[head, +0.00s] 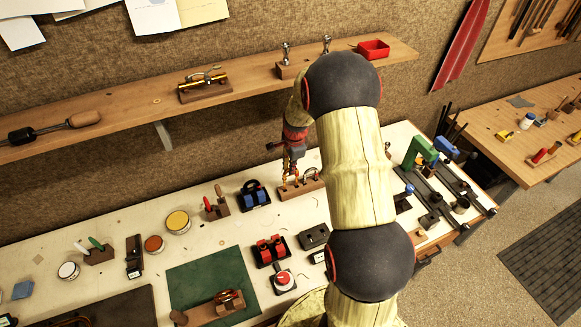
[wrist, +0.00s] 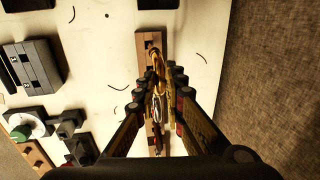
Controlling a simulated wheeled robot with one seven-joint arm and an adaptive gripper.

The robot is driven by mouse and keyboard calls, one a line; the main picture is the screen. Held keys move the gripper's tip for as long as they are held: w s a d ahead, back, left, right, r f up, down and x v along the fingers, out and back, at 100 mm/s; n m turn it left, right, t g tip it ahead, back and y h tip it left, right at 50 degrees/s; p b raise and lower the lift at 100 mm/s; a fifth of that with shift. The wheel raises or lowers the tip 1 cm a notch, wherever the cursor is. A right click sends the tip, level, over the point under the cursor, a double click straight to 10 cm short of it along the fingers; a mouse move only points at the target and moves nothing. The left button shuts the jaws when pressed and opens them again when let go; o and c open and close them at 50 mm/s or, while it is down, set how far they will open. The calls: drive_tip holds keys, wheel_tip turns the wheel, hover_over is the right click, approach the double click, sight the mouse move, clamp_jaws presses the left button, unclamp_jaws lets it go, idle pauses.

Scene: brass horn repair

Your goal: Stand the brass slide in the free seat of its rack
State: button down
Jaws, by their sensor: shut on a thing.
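The brass slide (wrist: 157,72) is between the fingertips of my gripper (wrist: 165,80) in the wrist view. The jaws are shut on it. The wooden rack (wrist: 141,42) lies beneath the slide and the fingers as a narrow brown strip. In the head view, my gripper (head: 292,165) hangs just above the left part of the rack (head: 315,187). A metal loop (head: 310,173) stands in the rack to the right of my gripper. The free seat is hidden by the slide and fingers. I cannot tell whether the slide touches the rack.
A blue-and-black holder (head: 255,196) stands left of the rack. A black block (head: 314,237) and red-topped pieces (head: 271,249) stand in front. A wall shelf (head: 130,108) runs behind.

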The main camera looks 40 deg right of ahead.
drive_tip(key=shift+f+b, duration=1.15)
drive_tip(key=shift+f, duration=0.9)
drive_tip(key=c, duration=1.8)
unclamp_jaws()
drive_tip(key=shift+r, duration=0.1)
wheel_tip(320, 180, up, 12)
drive_tip(key=s, duration=0.2)
drive_tip(key=shift+a+f, duration=0.2)
drive_tip(key=shift+a, duration=0.05)
